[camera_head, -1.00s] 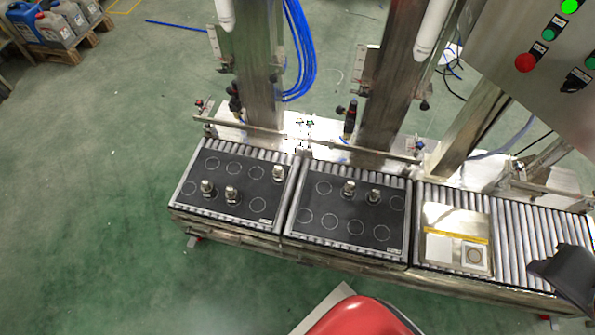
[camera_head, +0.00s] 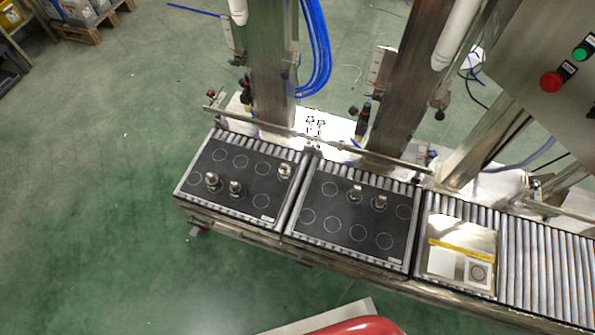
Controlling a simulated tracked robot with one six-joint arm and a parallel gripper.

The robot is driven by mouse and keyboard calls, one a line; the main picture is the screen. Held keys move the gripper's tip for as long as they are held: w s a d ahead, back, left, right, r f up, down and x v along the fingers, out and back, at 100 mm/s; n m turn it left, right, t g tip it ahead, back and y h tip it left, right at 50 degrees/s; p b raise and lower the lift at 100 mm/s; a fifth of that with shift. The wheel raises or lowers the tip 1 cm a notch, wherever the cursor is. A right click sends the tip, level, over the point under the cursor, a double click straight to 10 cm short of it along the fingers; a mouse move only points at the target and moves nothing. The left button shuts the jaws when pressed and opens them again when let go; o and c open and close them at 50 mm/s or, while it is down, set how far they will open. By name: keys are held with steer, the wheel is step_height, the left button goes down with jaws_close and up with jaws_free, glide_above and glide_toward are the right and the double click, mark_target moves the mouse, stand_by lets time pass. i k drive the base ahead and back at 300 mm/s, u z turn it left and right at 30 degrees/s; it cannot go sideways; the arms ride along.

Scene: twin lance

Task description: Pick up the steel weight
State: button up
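Several small steel weights stand upright on two black mats with white circles. The left mat (camera_head: 250,171) bears one weight at its left (camera_head: 212,181), one just right of that (camera_head: 235,188) and one near its right edge (camera_head: 285,171). The right mat (camera_head: 335,230) bears one weight near its upper middle (camera_head: 355,191) and one to the right of it (camera_head: 380,202). Which weight the task means, I cannot tell. My gripper is out of the picture.
The mats lie on a roller conveyor (camera_head: 545,255). A steel plate (camera_head: 455,235) with a yellow stripe and a white card lies on the rollers at right. Metal columns (camera_head: 272,70) and a control box (camera_head: 550,60) rise behind. Green floor (camera_head: 110,200) is clear at left.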

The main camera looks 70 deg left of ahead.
mark_target(284, 170)
steer(key=z, duration=0.1)
steer(key=k, duration=1.45)
steer(key=u, duration=2.1)
steer(key=i, duration=0.55)
steer(key=u, duration=0.1)
